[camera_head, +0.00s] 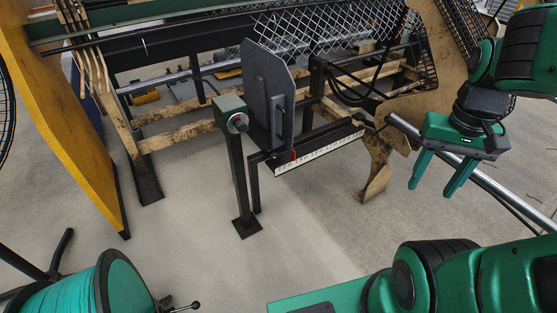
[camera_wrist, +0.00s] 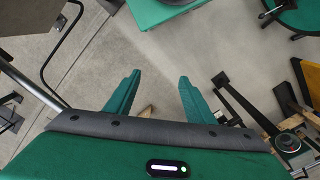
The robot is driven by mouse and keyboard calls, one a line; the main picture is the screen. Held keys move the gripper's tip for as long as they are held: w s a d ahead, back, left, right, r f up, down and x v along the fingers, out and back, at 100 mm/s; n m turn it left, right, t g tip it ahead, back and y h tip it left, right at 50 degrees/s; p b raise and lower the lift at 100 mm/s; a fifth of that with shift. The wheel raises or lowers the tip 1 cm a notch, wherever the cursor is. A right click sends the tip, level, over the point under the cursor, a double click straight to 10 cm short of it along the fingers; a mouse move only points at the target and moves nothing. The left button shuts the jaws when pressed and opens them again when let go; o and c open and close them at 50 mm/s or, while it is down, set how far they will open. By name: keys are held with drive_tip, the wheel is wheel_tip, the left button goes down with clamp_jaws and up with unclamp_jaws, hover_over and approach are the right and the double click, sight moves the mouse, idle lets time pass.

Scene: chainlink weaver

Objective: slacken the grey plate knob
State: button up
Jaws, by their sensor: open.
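A dark grey upright plate (camera_head: 258,75) with rounded corners stands over a white ruler scale (camera_head: 320,150), with a small red pointer at its foot. Which knob belongs to the plate is not clear from the pictures. A dark round knob on a green box (camera_wrist: 288,143) shows at the lower right of the wrist view. My gripper (camera_head: 435,190) is open and empty at the right, well apart from the plate and knob; its fingers (camera_wrist: 159,80) point over bare floor.
A wooden and black machine frame with chain-link mesh (camera_head: 310,28) fills the back. A yellow panel (camera_head: 60,110) stands at the left and a teal spool (camera_head: 85,290) at the lower left. A metal pipe (camera_head: 480,178) runs at the right. The concrete floor (camera_head: 190,235) before the post is clear.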

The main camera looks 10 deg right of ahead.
drive_tip(key=w+d+f+m, duration=0.1)
drive_tip(key=w+f, duration=0.5)
drive_tip(key=w, duration=0.8)
drive_tip(key=m+t+y, duration=0.5)
drive_tip(key=m+t, duration=0.7)
drive_tip(key=m, duration=1.1)
approach(277, 158)
drive_tip(key=x, duration=0.8)
drive_tip(key=shift+w+a, duration=0.25)
drive_tip(key=shift+w, duration=0.05)
drive_tip(key=c, duration=1.1)
